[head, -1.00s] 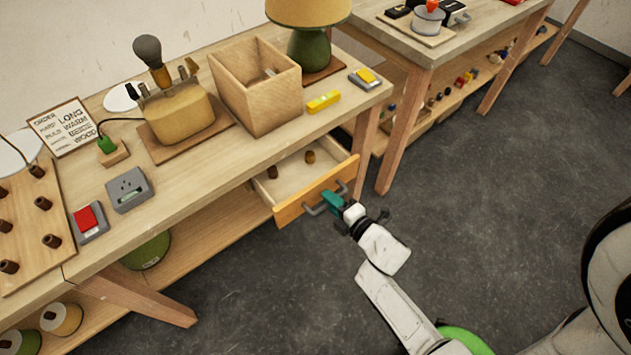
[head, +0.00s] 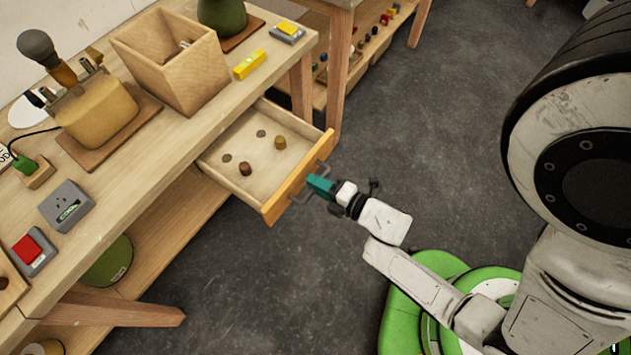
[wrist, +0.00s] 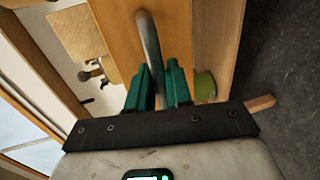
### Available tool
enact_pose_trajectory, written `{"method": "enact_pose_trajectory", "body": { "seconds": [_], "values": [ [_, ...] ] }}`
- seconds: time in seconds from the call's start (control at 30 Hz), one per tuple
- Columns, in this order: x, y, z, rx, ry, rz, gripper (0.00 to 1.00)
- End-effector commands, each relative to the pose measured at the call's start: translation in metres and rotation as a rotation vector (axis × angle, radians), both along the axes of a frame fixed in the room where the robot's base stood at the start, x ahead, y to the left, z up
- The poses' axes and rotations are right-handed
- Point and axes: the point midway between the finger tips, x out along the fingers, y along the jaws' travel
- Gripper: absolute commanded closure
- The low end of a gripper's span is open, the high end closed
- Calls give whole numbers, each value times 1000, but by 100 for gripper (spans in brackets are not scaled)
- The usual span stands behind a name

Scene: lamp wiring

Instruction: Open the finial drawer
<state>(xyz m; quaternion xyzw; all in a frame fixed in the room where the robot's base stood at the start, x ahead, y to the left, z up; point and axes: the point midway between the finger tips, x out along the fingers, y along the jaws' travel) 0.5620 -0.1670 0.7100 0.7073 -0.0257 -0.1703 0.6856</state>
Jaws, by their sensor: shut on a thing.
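The finial drawer (head: 268,212) hangs under the workbench top and stands well out, its wooden inside showing. Two small finials, a dark brown one (head: 245,169) and a lighter brass-brown one (head: 280,142), stand in it, near two dark round spots on its floor. My gripper (head: 318,186), with teal fingers, is shut on the grey drawer handle (head: 296,195) at the drawer front. In the wrist view the handle bar (wrist: 150,50) passes between the two teal fingers (wrist: 158,88).
On the bench above stand an open wooden box (head: 175,75), a yellow level (head: 250,65), a grey socket block (head: 66,206) and a red switch (head: 28,248). A bench leg (head: 301,85) stands behind the drawer. The dark floor (head: 440,130) around my arm is clear.

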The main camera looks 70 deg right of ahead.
Motion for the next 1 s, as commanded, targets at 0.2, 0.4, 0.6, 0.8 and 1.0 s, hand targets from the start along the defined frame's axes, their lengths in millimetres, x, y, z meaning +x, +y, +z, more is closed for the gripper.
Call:
{"method": "enact_pose_trajectory", "body": {
  "seconds": [0.2,0.4,0.6,0.8,1.0],
  "values": [
    [0,0,0,0,1,1,71],
    [0,0,0,0,1,0,65],
    [-6,2,0,2,3,0,65],
    [-35,10,5,2,4,-1,65],
    [-71,21,13,2,4,0,65]
  ]
}}
